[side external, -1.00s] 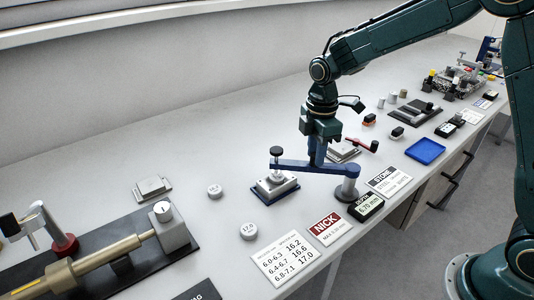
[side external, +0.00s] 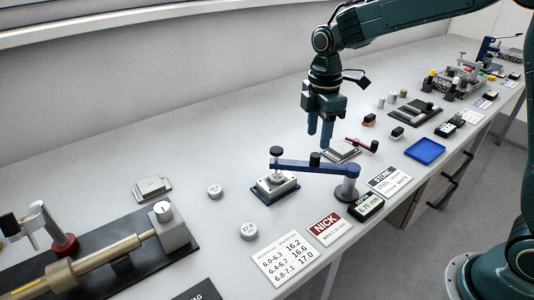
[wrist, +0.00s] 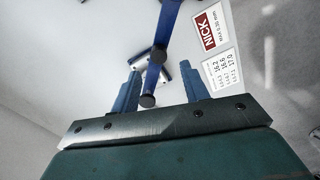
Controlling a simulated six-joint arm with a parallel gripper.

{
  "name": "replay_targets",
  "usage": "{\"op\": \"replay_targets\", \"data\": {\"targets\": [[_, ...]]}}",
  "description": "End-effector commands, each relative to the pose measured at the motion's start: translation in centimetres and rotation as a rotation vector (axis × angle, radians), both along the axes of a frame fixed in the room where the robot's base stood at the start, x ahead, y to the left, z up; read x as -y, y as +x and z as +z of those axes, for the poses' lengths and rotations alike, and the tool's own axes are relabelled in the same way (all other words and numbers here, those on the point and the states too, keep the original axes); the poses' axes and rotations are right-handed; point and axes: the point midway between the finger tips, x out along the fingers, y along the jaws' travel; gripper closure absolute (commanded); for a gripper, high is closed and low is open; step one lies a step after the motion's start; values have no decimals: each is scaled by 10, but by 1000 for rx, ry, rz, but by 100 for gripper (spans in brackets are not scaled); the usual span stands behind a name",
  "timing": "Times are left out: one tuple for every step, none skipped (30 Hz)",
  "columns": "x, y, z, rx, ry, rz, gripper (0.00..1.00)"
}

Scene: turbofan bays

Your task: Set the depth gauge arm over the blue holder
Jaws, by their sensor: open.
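The depth gauge arm (side external: 300,165) is a blue bar on a grey post (side external: 347,185). It reaches left, and its dark-capped gauge end (side external: 277,153) stands above the blue holder (side external: 290,194), which carries a silver block. A dark knob (side external: 315,159) stands up from the middle of the bar. My gripper (side external: 319,141) is open and empty, above and behind this knob, apart from the bar. In the wrist view, the blue bar (wrist: 167,25) runs between the open fingers (wrist: 160,72), and the holder is partly hidden behind it.
A red-ended lever (side external: 362,144) and a grey plate (side external: 343,152) lie right of the gripper. A blue tray (side external: 425,151) is farther right. The NICK card (side external: 327,227) and a dark gauge display (side external: 366,207) lie in front.

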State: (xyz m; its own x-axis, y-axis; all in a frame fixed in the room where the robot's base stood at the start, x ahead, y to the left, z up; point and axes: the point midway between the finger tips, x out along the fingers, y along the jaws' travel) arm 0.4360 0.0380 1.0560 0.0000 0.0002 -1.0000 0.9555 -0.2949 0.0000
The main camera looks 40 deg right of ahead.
Motion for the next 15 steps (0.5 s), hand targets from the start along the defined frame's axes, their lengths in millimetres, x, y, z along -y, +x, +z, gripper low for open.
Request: {"op": "replay_targets", "data": {"targets": [[0, 1, 10, 4, 1, 0, 55], [0, 1, 15, 4, 1, 0, 55], [0, 1, 22, 4, 1, 1, 55], [0, 1, 27, 4, 1, 1, 55], [0, 1, 33, 4, 1, 1, 55], [0, 1, 39, 4, 1, 1, 55], [0, 1, 44, 2, 0, 1, 55], [0, 1, 48, 3, 1, 1, 55], [0, 0, 54, 3, 0, 1, 55], [0, 0, 58, 3, 1, 1, 55], [0, 1, 62, 3, 0, 1, 55], [0, 1, 66, 2, 0, 1, 55], [0, 1, 69, 2, 0, 2, 55], [0, 0, 71, 1, 1, 2, 55], [0, 0, 74, 1, 1, 2, 55]]}}
